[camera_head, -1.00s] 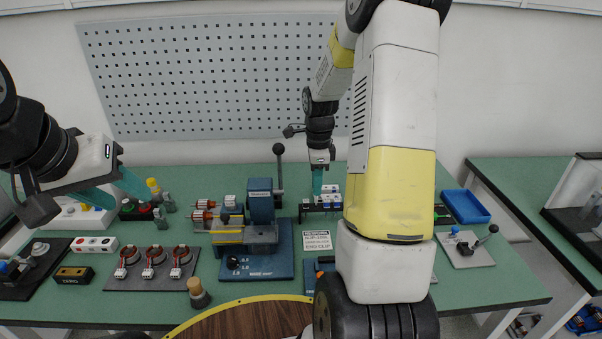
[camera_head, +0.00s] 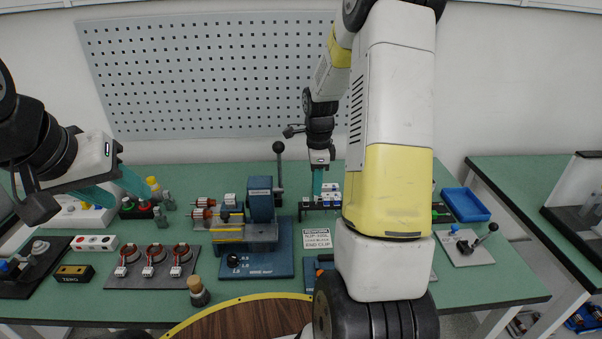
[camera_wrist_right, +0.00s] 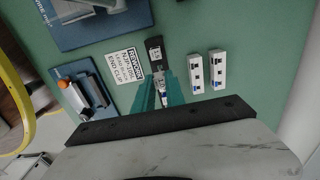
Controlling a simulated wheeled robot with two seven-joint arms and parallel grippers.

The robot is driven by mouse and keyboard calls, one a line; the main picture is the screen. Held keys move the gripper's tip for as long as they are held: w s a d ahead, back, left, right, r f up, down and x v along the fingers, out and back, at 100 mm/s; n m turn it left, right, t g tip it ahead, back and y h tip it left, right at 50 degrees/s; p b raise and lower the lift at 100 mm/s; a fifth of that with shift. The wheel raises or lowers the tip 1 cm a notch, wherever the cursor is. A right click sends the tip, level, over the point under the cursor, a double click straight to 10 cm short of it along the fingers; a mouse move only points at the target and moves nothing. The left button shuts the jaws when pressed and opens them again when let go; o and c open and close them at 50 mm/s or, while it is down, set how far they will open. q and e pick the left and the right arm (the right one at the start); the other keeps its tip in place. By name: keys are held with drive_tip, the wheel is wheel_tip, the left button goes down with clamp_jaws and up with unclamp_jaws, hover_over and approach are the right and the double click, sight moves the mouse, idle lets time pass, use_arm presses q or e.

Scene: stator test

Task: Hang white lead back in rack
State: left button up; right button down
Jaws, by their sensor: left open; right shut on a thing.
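My right gripper (camera_head: 317,186) points down at the black rack (camera_head: 309,208) at the middle back of the bench. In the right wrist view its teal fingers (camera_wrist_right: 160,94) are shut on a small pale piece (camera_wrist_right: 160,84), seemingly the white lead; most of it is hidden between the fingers. A black labelled block (camera_wrist_right: 154,50) lies just beyond the fingertips. Two white blocks (camera_wrist_right: 194,72) with dark and blue marks stand to the right of the fingers, apart from them. My left gripper (camera_head: 132,202) is open and empty above the left of the bench.
Coils on a dark plate (camera_head: 150,277) lie front left. A blue tray (camera_head: 465,205) is at right. My right arm hides some bench.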

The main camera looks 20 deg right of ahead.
drive_tip(key=shift+f, duration=0.35)
idle(0.3)
drive_tip(key=shift+f, duration=0.9)
drive_tip(key=shift+f, duration=0.1)
drive_tip(key=shift+f, duration=0.85)
drive_tip(key=c, duration=1.3)
unclamp_jaws()
drive_tip(key=shift+r, duration=0.15)
